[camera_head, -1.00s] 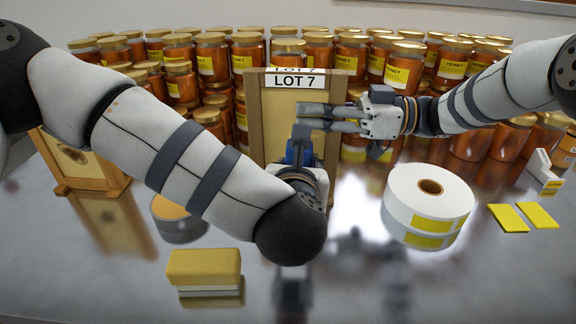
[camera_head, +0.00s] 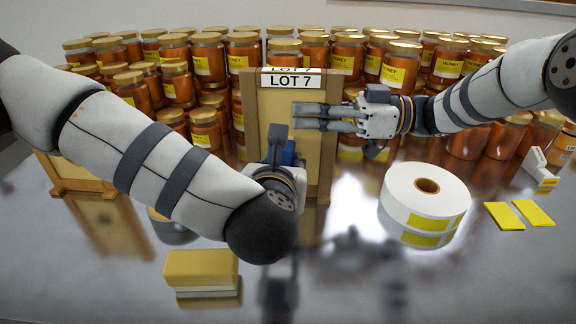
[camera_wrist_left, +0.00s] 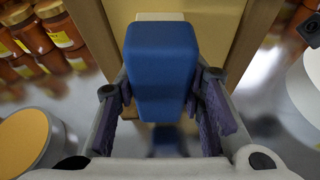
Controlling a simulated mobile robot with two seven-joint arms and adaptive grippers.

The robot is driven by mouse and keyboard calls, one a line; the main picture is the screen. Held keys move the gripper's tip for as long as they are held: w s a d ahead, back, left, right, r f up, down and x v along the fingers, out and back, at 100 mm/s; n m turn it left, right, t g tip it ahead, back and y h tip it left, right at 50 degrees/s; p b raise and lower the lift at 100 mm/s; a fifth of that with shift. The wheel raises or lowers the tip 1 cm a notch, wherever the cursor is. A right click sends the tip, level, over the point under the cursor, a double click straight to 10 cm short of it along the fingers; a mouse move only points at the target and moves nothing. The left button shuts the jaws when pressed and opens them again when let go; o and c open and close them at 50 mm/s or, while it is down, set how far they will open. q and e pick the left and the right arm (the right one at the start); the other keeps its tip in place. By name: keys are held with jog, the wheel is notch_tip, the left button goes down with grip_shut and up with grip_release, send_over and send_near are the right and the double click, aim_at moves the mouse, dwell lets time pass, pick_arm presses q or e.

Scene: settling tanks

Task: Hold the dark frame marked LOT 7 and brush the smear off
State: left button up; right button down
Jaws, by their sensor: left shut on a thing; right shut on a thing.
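The frame marked LOT 7 (camera_head: 325,164) stands upright at the middle of the bench, with brown wooden bars around a tan panel. Its white label (camera_head: 291,81) is on the top bar. My right gripper (camera_head: 310,117) is shut on the frame from the right, its fingers reaching across the panel. My left gripper (camera_head: 283,150) is shut on a blue block-shaped brush (camera_head: 288,153), low in front of the panel. In the left wrist view the brush (camera_wrist_left: 160,70) sits between the fingers (camera_wrist_left: 160,95), a pale strip at its far end. I cannot make out a smear.
Many honey jars (camera_head: 208,55) stand close behind the frame. A white label roll (camera_head: 425,190) and yellow cards (camera_head: 518,215) lie to the right. A yellow block (camera_head: 202,268) lies at front left. Another wooden frame (camera_head: 82,188) stands partly hidden by my left arm. The front centre is clear.

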dwell(0.3)
pick_arm(q)
jog(key=shift+s+d, duration=0.1)
jog(key=shift+d, duration=1.45)
jog(key=shift+a, duration=1.6)
jog(key=shift+s+a, duration=0.15)
jog(key=shift+s, duration=3.3)
jog(key=o, duration=0.5)
jog(key=c, duration=0.5)
